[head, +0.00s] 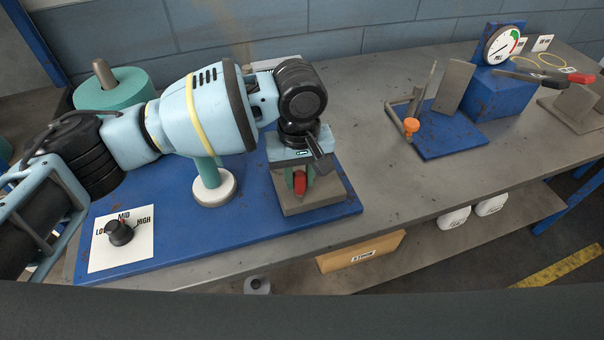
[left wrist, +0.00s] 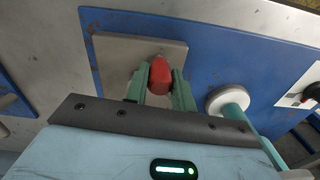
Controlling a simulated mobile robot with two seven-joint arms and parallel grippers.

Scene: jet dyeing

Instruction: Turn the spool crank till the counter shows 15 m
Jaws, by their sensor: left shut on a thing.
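My left gripper (head: 299,178) reaches down at the front right of a blue base plate (head: 160,235). It is shut on a red knob (head: 299,187), which also shows between the green fingers in the left wrist view (left wrist: 160,75). The knob stands over a grey block (head: 318,196); whether it is the crank's handle, I cannot tell, since the gripper hides what is under it. A large teal roll (head: 113,92) with a tan peg stands at the back left and may be the spool. I see no readable metre counter. My right gripper is not in view.
A dial card (head: 122,240) with a black knob marked LOW, MID, HIGH lies front left. A teal post with a white disc (head: 214,190) stands beside my gripper. A blue stand with an orange knob (head: 411,126) and a round gauge (head: 502,45) are right. Bench between is clear.

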